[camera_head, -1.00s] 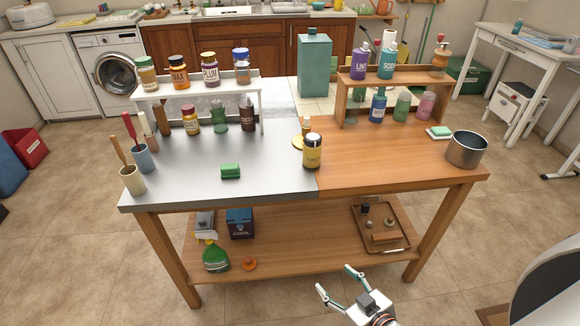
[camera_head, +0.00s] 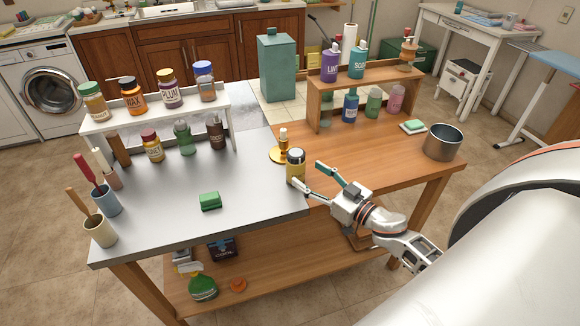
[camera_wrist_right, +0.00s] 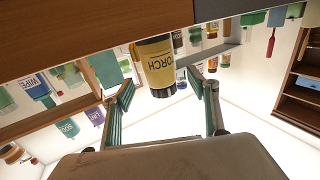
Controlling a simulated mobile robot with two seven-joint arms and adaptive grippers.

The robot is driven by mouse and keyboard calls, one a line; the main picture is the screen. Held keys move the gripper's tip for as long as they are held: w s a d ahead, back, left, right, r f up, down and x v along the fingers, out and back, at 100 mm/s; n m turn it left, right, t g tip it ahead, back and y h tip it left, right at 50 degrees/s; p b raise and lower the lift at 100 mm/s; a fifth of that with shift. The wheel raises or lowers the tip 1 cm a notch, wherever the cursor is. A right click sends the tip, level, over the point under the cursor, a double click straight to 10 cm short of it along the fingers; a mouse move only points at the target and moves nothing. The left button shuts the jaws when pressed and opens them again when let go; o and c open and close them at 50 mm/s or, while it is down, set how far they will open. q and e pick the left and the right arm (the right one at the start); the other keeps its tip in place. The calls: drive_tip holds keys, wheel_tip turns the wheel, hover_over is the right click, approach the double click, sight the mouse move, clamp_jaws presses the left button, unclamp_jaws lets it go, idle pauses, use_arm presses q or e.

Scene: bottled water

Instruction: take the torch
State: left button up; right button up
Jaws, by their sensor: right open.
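The torch (camera_head: 295,168) is a short yellow cylinder with a dark top, standing upright at the seam between the grey and wooden parts of the worktop. In the right wrist view, which looks upside down, the yellow torch (camera_wrist_right: 157,62) shows its TORCH label beyond and between my two fingers. My right gripper (camera_head: 308,174) is open and empty, its fingertips close to the torch on its right, front side. I cannot tell whether a finger touches it. My left gripper is not in view.
A brass candlestick-like thing (camera_head: 282,150) stands just behind the torch. A green sponge (camera_head: 210,201) lies to the left on bare grey top. A metal pot (camera_head: 443,142) stands at the right. Bottle-filled shelves, one white (camera_head: 120,125) and one wooden (camera_head: 318,104), stand at the back.

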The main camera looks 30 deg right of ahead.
sight(303, 171)
drive_tip(key=x, duration=0.6)
drive_tip(key=shift+w+f, duration=0.25)
drive_tip(key=c, duration=1.3)
